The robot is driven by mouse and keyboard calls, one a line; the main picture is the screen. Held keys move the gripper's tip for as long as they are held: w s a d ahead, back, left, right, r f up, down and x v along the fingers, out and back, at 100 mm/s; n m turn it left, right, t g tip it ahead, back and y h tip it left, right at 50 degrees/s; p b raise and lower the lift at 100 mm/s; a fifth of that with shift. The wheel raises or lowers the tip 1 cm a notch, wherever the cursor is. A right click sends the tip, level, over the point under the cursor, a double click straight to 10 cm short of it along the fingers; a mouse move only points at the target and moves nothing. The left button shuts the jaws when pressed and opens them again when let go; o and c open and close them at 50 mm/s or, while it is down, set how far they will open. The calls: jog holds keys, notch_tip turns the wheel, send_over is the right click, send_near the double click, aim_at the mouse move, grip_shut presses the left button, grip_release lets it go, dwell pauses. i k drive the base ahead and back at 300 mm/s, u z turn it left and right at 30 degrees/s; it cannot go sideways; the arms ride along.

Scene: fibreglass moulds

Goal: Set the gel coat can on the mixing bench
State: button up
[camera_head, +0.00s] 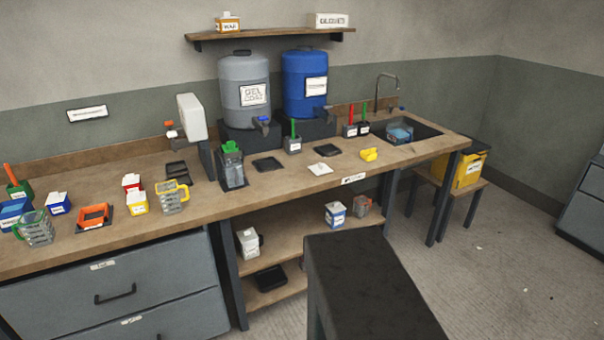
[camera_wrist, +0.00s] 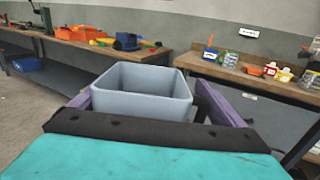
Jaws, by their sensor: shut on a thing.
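My gripper (camera_wrist: 147,90) shows in the wrist view, its purple fingers shut on both sides of a pale grey, open-topped, squarish container (camera_wrist: 142,106). I see no label on it, so I cannot tell whether it is the gel coat can. It is held up, clear of the benches behind it. My gripper is not visible in the head view. A long wooden bench (camera_head: 268,185) runs along the wall there; its front label is too small to read. A grey drum labelled "GEL COAT" (camera_head: 240,72) stands on a dark block at its back.
A blue drum (camera_head: 303,72) stands beside the grey one. Jugs, small cartons and an orange tray (camera_head: 94,217) crowd the bench's left end. A sink (camera_head: 425,130) is at the right. Some bare wood shows along the front edge. A yellow bin (camera_head: 467,168) stands beyond.

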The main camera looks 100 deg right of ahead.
aim_at(285, 180)
jog(key=u, duration=0.05)
jog(key=k, duration=1.9)
jog(key=z, duration=0.95)
jog(key=i, duration=1.05)
jog(key=u, duration=0.1)
